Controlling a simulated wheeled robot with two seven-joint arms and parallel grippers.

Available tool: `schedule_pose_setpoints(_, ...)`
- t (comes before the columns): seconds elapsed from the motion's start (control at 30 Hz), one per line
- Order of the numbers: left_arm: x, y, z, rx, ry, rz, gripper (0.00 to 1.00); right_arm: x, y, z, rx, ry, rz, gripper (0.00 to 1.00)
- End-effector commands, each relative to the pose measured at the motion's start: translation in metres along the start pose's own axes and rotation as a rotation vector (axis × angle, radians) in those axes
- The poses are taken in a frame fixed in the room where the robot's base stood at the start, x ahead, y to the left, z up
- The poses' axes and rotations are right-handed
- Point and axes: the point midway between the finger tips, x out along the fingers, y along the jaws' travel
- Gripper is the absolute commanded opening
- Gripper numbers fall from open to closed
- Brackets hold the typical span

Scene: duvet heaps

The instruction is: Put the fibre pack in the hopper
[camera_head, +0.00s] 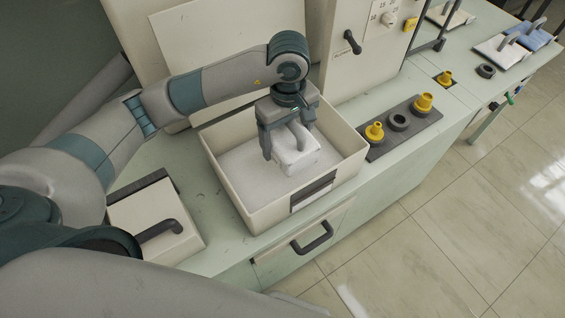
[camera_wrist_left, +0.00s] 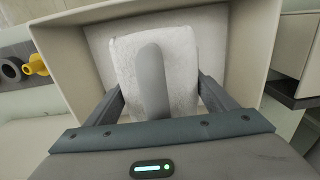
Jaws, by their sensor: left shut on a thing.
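The fibre pack (camera_head: 298,160), a white soft block with a grey loop handle, is inside the outline of the hopper (camera_head: 232,189), a cream open-topped box with a dark label slot on its front. My left gripper (camera_head: 289,142) points down and is shut on the pack, one finger at each side. In the left wrist view the pack (camera_wrist_left: 184,55) sits between the fingers (camera_wrist_left: 162,98), with the hopper's walls (camera_wrist_left: 258,50) around it. I cannot tell whether the pack touches the hopper's floor. My right gripper is not in view.
The hopper stands on a pale green counter (camera_head: 205,185). A dark tray (camera_head: 410,135) with yellow knobs is to its right. A cream box with a dark handle (camera_head: 160,225) is to its left.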

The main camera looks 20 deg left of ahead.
Motion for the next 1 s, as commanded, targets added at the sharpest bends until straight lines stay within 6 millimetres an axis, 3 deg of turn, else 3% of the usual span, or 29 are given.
schedule_pose_setpoints(0.37, 0.003, 0.000, 0.000, -0.002, 0.000, -0.001, 0.54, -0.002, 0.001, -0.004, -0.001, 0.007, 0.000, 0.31)
schedule_pose_setpoints(0.8, 0.058, 0.000, 0.000, -0.002, -0.001, -0.001, 0.54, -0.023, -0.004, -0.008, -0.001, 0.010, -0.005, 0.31)
schedule_pose_setpoints(1.0, 0.063, 0.001, 0.000, 0.000, 0.000, 0.002, 0.54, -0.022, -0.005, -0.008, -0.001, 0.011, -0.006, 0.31)
